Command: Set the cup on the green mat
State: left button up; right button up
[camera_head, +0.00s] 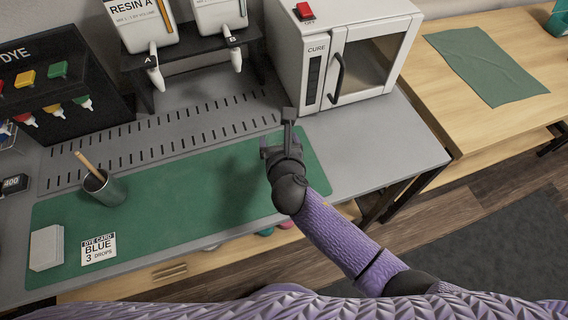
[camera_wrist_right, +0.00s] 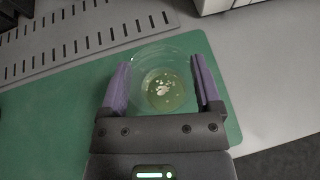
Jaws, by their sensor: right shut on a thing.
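A clear cup (camera_wrist_right: 166,88) with a little yellowish content and pale flecks in it sits between the purple fingers of my right gripper (camera_wrist_right: 162,75) in the right wrist view. The gripper is shut on it. In the head view my right gripper (camera_head: 277,135) is over the right end of the green mat (camera_head: 170,215); I cannot make out the cup there. The mat also shows beneath the cup in the right wrist view (camera_wrist_right: 65,115). Whether the cup touches the mat or hangs above it is unclear. My left gripper is not in view.
A dark pot with a stick (camera_head: 107,189), a white card stack (camera_head: 46,248) and a dye card (camera_head: 98,248) are at the mat's left. Resin dispensers (camera_head: 145,25) and a cure oven (camera_head: 312,65) stand behind. A green cloth (camera_head: 487,65) lies on the wooden table. The mat's middle is clear.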

notch_tip(320, 180, down, 6)
jog(key=b, duration=0.3)
jog(key=shift+r, duration=0.45)
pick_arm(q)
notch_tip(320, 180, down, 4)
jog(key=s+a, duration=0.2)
pick_arm(e)
jog(key=shift+f, duration=0.15)
jog(key=o, duration=1.2)
jog(key=shift+s+r+p, duration=0.2)
jog(key=shift+r+p, duration=0.1)
jog(key=shift+p, duration=0.2)
jog(key=p+v, duration=0.3)
jog(key=v, duration=0.2)
jog(key=shift+s+r, duration=0.2)
jog(key=shift+r, duration=0.1)
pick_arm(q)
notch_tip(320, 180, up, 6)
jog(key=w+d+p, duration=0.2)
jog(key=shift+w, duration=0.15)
pick_arm(e)
jog(key=v, duration=0.6)
jog(key=shift+f, duration=0.2)
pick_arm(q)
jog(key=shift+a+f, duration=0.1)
